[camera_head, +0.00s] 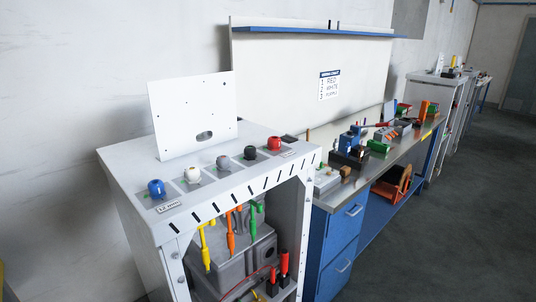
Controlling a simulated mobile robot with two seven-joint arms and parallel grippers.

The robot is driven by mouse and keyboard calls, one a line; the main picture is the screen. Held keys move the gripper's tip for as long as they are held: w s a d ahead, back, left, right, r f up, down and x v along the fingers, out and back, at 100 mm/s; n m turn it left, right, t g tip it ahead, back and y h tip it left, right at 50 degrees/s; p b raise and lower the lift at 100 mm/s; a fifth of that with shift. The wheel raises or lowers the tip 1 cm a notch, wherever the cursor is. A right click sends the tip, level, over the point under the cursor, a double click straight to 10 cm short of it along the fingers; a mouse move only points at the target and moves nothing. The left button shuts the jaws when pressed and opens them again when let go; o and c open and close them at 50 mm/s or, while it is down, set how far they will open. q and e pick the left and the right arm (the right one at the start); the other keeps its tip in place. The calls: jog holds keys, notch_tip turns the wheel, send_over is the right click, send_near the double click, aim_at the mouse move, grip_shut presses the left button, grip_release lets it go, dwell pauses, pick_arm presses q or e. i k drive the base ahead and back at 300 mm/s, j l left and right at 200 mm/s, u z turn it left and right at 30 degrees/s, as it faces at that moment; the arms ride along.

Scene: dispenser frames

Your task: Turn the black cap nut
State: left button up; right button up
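A black cap nut (250,152) sits on the top of the white dispenser frame (140,166), in a row along its front edge. It is between a grey cap nut (222,161) on its left and a red cap nut (275,143) on its right. A white cap nut (192,174) and a blue cap nut (156,188) stand further left in the row. Neither of my grippers shows in the head view.
An upright white plate (195,115) stands behind the caps. Coloured tools (230,235) hang under the frame's top. To the right is a blue workbench (341,235) crowded with parts. Grey floor (455,215) is clear at the right.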

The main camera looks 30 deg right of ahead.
aim_at(249, 152)
jog(key=l+z, duration=0.3)
jog(key=k+l+z, duration=0.1)
jog(key=l+z, duration=0.2)
jog(key=k+j+z, duration=0.15)
jog(key=j, duration=0.2)
jog(key=i, duration=0.05)
